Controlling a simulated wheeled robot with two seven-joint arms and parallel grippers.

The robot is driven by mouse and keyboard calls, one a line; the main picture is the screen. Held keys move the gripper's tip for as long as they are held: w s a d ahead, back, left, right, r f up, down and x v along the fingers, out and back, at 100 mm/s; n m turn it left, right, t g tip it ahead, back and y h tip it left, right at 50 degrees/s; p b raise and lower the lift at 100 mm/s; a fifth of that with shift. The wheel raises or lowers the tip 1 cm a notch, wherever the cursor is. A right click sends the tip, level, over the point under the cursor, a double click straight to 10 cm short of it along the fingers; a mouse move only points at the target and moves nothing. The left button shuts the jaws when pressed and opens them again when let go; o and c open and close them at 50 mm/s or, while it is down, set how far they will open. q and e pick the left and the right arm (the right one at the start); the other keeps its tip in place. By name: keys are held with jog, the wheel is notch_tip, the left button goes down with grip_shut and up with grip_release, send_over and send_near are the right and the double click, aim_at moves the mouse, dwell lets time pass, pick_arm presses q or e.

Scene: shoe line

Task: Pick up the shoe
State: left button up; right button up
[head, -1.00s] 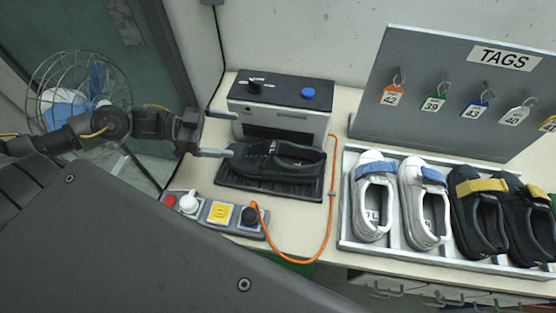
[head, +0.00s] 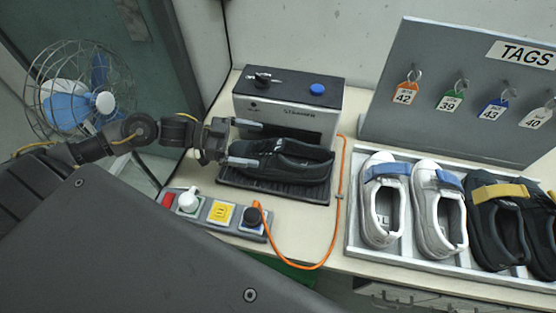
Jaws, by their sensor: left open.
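A black shoe (head: 283,160) lies on the dark ribbed tray (head: 310,191) in front of the steamer box, its toe toward the left. My left gripper (head: 247,142) is open at the toe end of the shoe. One finger is on the far side of the toe and the other on the near side. I cannot tell whether the fingers touch it. My right gripper is not in view.
The grey steamer (head: 318,123) stands right behind the shoe. A power strip (head: 252,228) with an orange cable (head: 333,240) lies in front. A rack (head: 348,223) of white and black shoes is at the right, below a tag board (head: 420,60). A fan (head: 68,95) stands at the left.

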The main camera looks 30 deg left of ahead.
aim_at(267, 147)
pick_arm(q)
jog(key=shift+w+d, duration=0.2)
jog(key=shift+d, duration=0.25)
jog(key=shift+w+d+f, duration=0.1)
jog(key=shift+d, duration=0.2)
jog(key=x, duration=0.1)
jog(key=p+x, duration=0.2)
jog(key=shift+w+d+f, duration=0.1)
jog(key=shift+d+f, duration=0.15)
jog(key=shift+f, duration=0.05)
jog(key=shift+w+d+f, duration=0.15)
jog(key=shift+d+f, duration=0.1)
jog(key=shift+d, duration=0.15)
jog(key=c, duration=1.4)
